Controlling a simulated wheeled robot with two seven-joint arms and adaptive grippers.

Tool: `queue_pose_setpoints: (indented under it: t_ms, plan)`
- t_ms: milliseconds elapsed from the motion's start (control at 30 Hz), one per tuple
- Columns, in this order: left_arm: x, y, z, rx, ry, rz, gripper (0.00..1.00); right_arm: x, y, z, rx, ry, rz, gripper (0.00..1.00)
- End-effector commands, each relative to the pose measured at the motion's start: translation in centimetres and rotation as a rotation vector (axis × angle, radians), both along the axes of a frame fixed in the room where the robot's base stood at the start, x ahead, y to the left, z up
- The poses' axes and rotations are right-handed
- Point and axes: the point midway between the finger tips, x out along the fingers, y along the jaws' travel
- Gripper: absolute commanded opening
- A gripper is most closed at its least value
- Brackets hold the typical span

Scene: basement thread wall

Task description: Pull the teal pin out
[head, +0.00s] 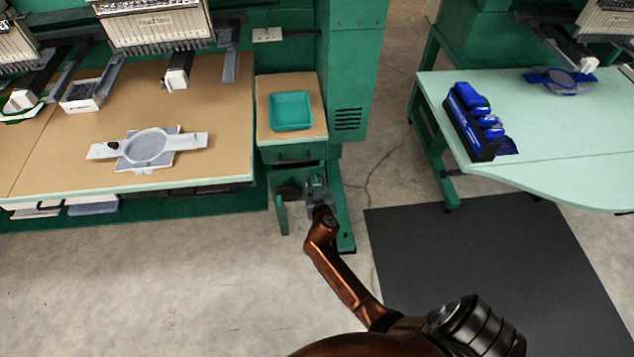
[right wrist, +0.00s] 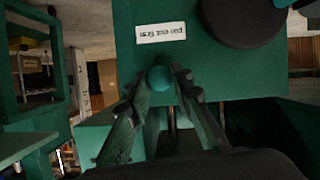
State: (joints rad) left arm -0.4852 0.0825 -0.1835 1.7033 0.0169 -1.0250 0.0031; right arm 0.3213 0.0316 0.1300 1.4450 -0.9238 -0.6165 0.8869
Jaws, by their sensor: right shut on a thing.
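The teal pin shows its round knob (right wrist: 160,78) in the right wrist view, between my right gripper's two fingers. My right gripper (right wrist: 163,88) is shut on the pin, with a finger on each side just behind the knob. In the head view my right gripper (head: 317,184) is low at the green machine stand, below the small drawer cabinet; the pin is too small to tell there. My left gripper is in neither view.
A white label (right wrist: 161,32), upside down, is on the green panel above the pin. A dark round knob (right wrist: 243,22) sits beside it. A teal tray (head: 291,111) stands on the cabinet. The floor in front is clear, with a black mat (head: 480,260) at right.

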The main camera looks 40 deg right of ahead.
Motion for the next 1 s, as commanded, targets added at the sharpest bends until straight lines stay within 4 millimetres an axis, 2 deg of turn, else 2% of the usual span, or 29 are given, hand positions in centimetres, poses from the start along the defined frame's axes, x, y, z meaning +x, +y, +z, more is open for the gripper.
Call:
queue_pose_setpoints:
  t_ms: [233, 433, 667, 700, 933, 1000]
  plan:
    - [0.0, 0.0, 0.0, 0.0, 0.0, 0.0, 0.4, -0.3, 0.2, -0.1, 0.002, 0.001, 0.0, 0.0]
    - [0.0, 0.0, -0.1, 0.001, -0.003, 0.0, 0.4, -2.2, 1.4, -0.1, 0.003, 0.002, -0.001, 0.0]
    - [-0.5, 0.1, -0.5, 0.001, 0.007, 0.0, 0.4, -2.4, 1.4, -0.2, 0.001, 0.004, -0.001, 0.0]
    - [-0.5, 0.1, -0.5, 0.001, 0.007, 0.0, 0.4, -2.4, 1.4, -0.2, 0.001, 0.004, -0.001, 0.21]
    - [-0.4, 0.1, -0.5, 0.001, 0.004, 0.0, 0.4, -2.3, 1.4, -0.1, 0.0, 0.002, 0.0, 0.37]
    - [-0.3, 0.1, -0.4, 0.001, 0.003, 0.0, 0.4, -2.3, 1.4, -0.1, 0.0, 0.002, 0.0, 0.39]
